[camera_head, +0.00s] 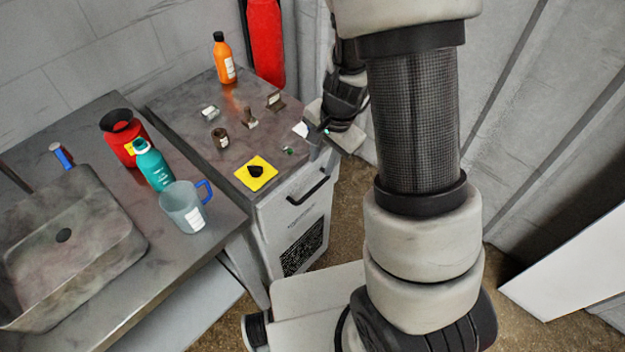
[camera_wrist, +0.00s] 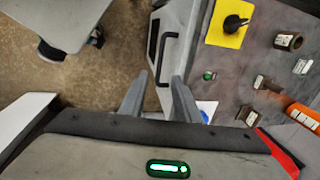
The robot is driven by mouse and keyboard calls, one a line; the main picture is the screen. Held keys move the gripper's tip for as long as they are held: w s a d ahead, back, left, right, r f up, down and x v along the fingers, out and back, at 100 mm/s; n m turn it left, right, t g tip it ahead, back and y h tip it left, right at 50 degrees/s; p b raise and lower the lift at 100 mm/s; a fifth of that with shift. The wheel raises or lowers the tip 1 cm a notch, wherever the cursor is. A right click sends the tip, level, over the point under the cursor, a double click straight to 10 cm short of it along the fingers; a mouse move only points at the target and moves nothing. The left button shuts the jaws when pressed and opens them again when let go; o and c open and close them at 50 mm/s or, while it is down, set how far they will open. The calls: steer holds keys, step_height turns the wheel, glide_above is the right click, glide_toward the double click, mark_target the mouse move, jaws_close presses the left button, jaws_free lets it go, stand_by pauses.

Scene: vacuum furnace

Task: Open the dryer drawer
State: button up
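The dryer is a pale grey cabinet (camera_head: 300,228) with a dark top. A black bar handle (camera_head: 308,190) sits on the upper part of its front, and the drawer looks closed. In the wrist view, the handle (camera_wrist: 161,62) stands out from the pale front (camera_wrist: 178,42). My gripper (camera_head: 316,145) is at the dryer's right front corner in the head view. In the wrist view, my gripper (camera_wrist: 160,76) is open, with two grey fingers apart. The handle's near end shows between the fingertips; I cannot tell whether it lies between them in depth or touches.
On the dryer top are a yellow card (camera_head: 264,183) with a black item, an orange bottle (camera_head: 224,58) and several small items. A sink counter (camera_head: 215,232) with a jug (camera_head: 184,206) stands left. A red cylinder (camera_head: 265,40) stands behind. Floor before the dryer is open.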

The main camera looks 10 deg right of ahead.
mark_target(313, 190)
steer(key=f+b, duration=0.1)
steer(key=f, duration=0.3)
steer(key=w+a+f+b, duration=0.1)
steer(key=f, duration=0.4)
steer(key=w+f+b, duration=0.1)
steer(key=f, duration=0.3)
steer(key=shift+w+a+f+b, duration=0.2)
steer(key=shift+a+f+b, duration=0.05)
steer(key=shift+f+b, duration=0.1)
jaws_close()
